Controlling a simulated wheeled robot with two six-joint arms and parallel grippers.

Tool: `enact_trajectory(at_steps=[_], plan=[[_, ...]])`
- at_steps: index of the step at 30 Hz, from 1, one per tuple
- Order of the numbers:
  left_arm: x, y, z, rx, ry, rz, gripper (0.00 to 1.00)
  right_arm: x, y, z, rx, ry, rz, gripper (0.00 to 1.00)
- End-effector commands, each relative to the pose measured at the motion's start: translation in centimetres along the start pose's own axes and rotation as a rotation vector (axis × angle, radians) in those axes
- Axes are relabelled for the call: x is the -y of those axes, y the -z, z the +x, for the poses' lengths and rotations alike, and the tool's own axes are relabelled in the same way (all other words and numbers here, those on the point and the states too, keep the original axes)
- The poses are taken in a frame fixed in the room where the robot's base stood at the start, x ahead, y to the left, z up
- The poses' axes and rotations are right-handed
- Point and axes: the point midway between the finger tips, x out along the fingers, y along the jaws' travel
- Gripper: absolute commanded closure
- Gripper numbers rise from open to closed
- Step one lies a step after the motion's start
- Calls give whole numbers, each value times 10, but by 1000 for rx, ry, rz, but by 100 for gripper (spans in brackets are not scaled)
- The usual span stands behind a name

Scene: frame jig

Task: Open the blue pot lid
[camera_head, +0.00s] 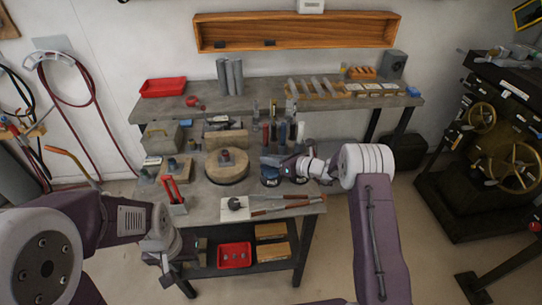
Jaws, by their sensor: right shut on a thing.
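The blue pot (270,179) is a small, dark blue round thing on the workbench, right of the large round wooden block. My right gripper (272,163) reaches in from the right and is shut at the top of the pot, on its lid. The gripper covers much of the lid, so I cannot tell whether the lid is seated or lifted. My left gripper (165,274) hangs low in front of the bench's left front corner, away from the pot. Its fingers are too small to read.
The round wooden block (227,172) stands left of the pot. Several upright coloured tools stand behind it. A pale board (234,209) and long-handled tools (283,203) lie in front. A red-handled tool (174,192) stands at the left. A red tray (234,255) sits on the lower shelf.

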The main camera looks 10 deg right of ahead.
Motion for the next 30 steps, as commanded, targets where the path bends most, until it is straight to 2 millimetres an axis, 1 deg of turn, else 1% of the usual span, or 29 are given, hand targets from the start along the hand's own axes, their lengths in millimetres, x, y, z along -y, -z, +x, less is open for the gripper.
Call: enact_trajectory(at_steps=[1, 6, 9, 15, 26, 27, 28, 29, 30], plan=[[0, 1, -12, 0, 0, 0, 64, -1, -8, -1, -18, -1, 16, 100], [0, 3, -25, 0, 0, 0, 64, 1, -10, 1, -73, 0, 72, 100], [-1, 3, -30, 0, 0, 0, 64, 2, -10, 3, -94, 0, 94, 100], [-1, 4, -34, 0, 0, 0, 64, 4, -10, 4, -116, -1, 116, 100], [-1, 3, -34, 0, 0, 0, 64, 4, -9, 4, -118, -1, 119, 100], [-1, 3, -34, 0, 0, 0, 64, 4, -9, 4, -118, -1, 119, 72], [-1, 3, -34, 0, 0, 0, 64, 4, -9, 4, -118, -1, 119, 63], [-1, 3, -34, 0, 0, 0, 64, 4, -9, 4, -118, -1, 119, 58], [-1, 3, -34, 0, 0, 0, 64, 4, -9, 4, -118, -1, 119, 58]])
